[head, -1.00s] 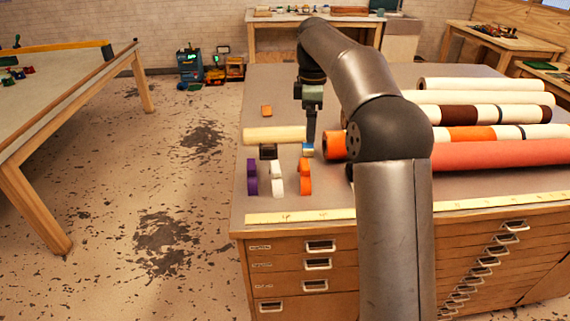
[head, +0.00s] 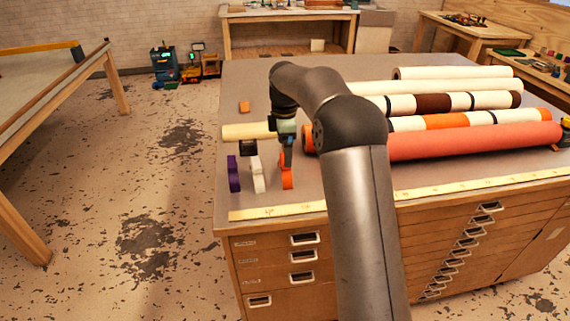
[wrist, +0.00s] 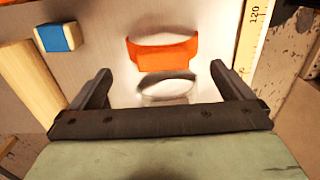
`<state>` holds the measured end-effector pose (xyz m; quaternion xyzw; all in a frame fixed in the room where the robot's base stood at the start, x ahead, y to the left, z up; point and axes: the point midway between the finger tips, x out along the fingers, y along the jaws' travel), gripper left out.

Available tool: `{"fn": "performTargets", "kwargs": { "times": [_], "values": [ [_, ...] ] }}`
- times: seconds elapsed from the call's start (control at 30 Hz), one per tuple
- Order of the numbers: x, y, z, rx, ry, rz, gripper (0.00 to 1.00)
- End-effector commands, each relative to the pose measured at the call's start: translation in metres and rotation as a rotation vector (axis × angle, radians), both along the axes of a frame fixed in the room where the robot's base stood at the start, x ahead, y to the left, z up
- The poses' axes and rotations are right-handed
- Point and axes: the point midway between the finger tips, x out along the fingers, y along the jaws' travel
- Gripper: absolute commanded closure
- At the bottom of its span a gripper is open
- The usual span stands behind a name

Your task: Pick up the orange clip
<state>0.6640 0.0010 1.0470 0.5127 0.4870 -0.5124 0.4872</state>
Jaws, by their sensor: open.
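The orange clip (head: 287,177) stands near the front left of the table, at the right end of a short row of clips. In the wrist view the orange clip (wrist: 163,53) is a curved band lying just beyond my fingertips, roughly centred between them. My gripper (head: 287,163) is right over the clip in the head view and hides part of it. In the wrist view my gripper (wrist: 161,72) has its two fingers wide apart, with nothing held between them. The white clip (wrist: 167,86) shows blurred between the fingers, nearer the palm.
Purple (head: 234,174) and white clips stand left of the orange one. A pale roll (head: 245,132) lies behind them. A blue and white block (wrist: 58,37) is at upper left in the wrist view. A yellow ruler (head: 420,190) runs along the front edge. Long rolls (head: 470,141) fill the right.

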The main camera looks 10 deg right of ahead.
Motion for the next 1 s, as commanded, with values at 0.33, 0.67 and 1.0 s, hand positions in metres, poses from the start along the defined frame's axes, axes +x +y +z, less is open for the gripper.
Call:
{"fn": "performTargets", "kwargs": {
  "times": [0.33, 0.67, 1.0],
  "values": [
    [-0.005, -0.001, -0.044, 0.0, 0.003, 0.0, 0.0],
    [-0.004, -0.001, -0.052, 0.0, 0.0, 0.0, 0.0],
    [-0.004, -0.001, -0.053, 0.0, 0.002, 0.0, 0.45]
  ]
}}
